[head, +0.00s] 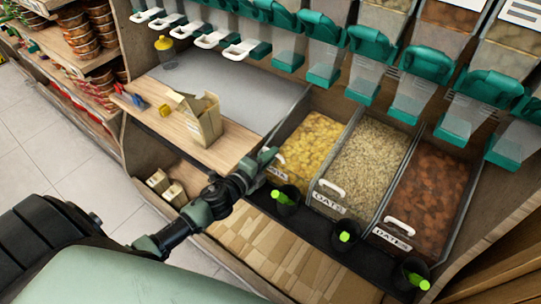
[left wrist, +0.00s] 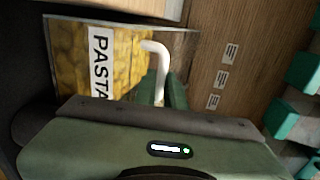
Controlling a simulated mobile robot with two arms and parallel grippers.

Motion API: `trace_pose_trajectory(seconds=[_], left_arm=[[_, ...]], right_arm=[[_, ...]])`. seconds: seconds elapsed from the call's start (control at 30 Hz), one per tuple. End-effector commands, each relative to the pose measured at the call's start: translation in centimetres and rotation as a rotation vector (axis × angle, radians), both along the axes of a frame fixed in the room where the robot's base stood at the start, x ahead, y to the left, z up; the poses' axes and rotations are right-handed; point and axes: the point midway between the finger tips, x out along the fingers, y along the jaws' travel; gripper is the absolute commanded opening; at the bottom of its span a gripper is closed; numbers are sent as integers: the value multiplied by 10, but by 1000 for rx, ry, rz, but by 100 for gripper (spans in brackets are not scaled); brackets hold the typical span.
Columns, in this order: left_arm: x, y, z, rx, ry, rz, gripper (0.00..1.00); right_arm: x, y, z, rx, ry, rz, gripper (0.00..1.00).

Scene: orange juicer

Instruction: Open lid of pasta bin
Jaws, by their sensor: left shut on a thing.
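The pasta bin (head: 312,140) is the leftmost of three bins, full of yellow pasta that shows from above. Its PASTA label also shows in the left wrist view (left wrist: 99,62). The lid looks clear and lies down over the bin. My left gripper (head: 267,158) is at the bin's front left corner. In the left wrist view its green fingers (left wrist: 170,92) are shut on the white lid handle (left wrist: 163,47), gripping one end of it. My left gripper's body hides part of the bin there. My right gripper is not in view.
Bins of oats (head: 362,155) and dates (head: 432,185) stand to the right. Cups with green-handled scoops (head: 287,194) line the front ledge. Green-topped dispensers (head: 427,65) hang above. A cardboard box (head: 197,117) stands on the wooden counter (head: 215,152) at left.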

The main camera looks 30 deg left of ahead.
Motion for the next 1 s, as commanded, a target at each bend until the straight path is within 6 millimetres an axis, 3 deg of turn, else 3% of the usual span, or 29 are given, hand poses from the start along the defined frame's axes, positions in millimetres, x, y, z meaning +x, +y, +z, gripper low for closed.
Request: trace_pose_trajectory(seconds=[0.47,0.57,0.8,1.0], left_arm=[[4,-1,1,0,1,0,0],[18,-2,8,-1,-2,0,0],[76,-11,25,-1,-4,0,0],[109,-15,32,-1,0,0,0]], right_arm=[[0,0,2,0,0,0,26],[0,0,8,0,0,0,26],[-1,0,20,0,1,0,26],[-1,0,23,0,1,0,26]])
